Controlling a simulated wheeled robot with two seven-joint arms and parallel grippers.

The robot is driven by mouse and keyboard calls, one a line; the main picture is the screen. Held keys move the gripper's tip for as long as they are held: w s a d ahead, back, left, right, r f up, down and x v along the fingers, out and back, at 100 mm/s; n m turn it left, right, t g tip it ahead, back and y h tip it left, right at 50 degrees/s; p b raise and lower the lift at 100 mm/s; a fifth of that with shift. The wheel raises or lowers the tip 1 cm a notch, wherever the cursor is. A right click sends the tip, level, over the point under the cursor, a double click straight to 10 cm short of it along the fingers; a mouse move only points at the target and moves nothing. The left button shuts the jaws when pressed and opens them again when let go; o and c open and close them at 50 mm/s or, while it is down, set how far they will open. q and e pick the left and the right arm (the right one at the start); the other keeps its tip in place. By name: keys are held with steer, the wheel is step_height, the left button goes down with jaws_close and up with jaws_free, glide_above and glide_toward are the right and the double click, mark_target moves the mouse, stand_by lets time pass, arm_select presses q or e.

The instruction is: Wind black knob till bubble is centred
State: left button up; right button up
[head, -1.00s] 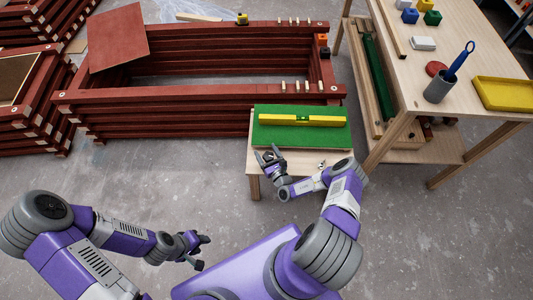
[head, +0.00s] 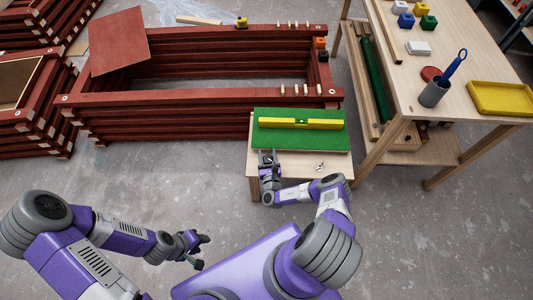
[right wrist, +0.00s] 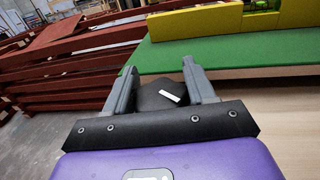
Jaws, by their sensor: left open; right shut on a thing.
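A long yellow level (head: 325,124) lies on a green board (head: 275,138) on a small wooden table. Its small green vial (head: 301,124) is near the level's middle; the bubble is too small to make out. My right gripper (head: 268,157) is at the board's near left corner. In the right wrist view, my right gripper (right wrist: 160,82) is shut on the black knob (right wrist: 150,98), which has a white mark on top. The green board (right wrist: 240,52) and level (right wrist: 205,22) are just beyond. My left gripper (head: 203,252) is open and empty, low over the floor, away from the table.
Stacked red battens (head: 165,130) stand behind and left of the small table. A wooden workbench (head: 425,85) with a cup, blocks and a yellow tray (head: 502,97) is at the right. Small metal pieces (head: 319,166) lie on the small table's near part.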

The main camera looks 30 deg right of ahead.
steer(key=shift+m+h, duration=0.4)
steer(key=shift+h, duration=0.1)
steer(key=o, duration=1)
steer(key=shift+c, duration=0.2)
steer(key=p+v, duration=0.2)
steer(key=v, duration=0.4)
steer(key=shift+s+a+r, duration=0.15)
steer(key=shift+s, duration=0.25)
steer(key=shift+s+a+p, duration=0.15)
steer(key=shift+s+p, duration=0.15)
steer(key=shift+s, duration=0.05)
